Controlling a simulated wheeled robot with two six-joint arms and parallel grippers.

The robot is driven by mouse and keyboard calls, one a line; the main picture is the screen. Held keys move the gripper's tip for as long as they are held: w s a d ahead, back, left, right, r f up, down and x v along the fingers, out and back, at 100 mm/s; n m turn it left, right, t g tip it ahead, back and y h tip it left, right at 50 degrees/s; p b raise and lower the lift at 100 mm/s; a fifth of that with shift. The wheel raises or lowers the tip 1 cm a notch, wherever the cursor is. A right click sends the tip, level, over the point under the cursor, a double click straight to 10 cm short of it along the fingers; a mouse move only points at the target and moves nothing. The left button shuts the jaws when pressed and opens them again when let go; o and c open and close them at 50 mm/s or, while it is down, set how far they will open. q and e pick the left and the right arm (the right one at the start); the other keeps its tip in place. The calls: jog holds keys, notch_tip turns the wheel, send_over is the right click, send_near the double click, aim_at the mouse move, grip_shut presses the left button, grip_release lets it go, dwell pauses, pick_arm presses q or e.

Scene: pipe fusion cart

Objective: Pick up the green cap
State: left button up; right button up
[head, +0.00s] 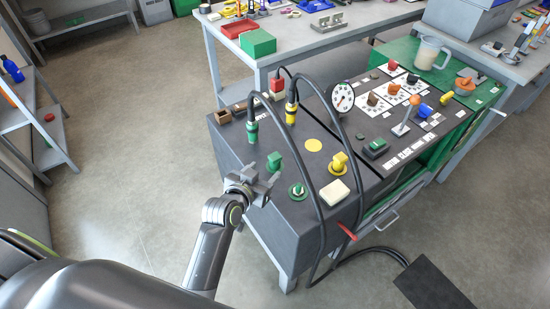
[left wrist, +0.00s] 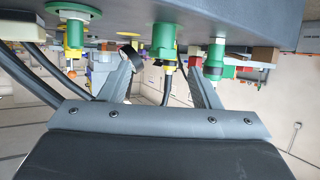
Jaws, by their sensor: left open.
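The green cap (head: 274,161) stands upright on the dark top of the cart (head: 310,235), near its left front edge. In the left wrist view, which looks upside down, the green cap (left wrist: 165,40) shows in line with the gap between the fingers. My left gripper (head: 262,181) is open and empty just in front of the cap, apart from it. The open fingers also show in the left wrist view (left wrist: 163,82). A green ringed socket (head: 297,191) sits to the right of the gripper. My right gripper is out of view.
Green (head: 252,130) and yellow (head: 291,113) cable connectors stand behind the cap, with black cables arching rightward. A yellow cap (head: 338,162) and a pale sponge-like block (head: 334,192) are to the right. A gauge (head: 341,97) stands behind. Floor left of the cart is clear.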

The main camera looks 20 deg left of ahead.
aim_at(272, 163)
pick_arm(q)
jog(key=shift+p+x, duration=0.55)
jog(key=shift+x, duration=4.3)
jog(key=shift+a+f, duration=0.2)
jog(key=c, duration=0.9)
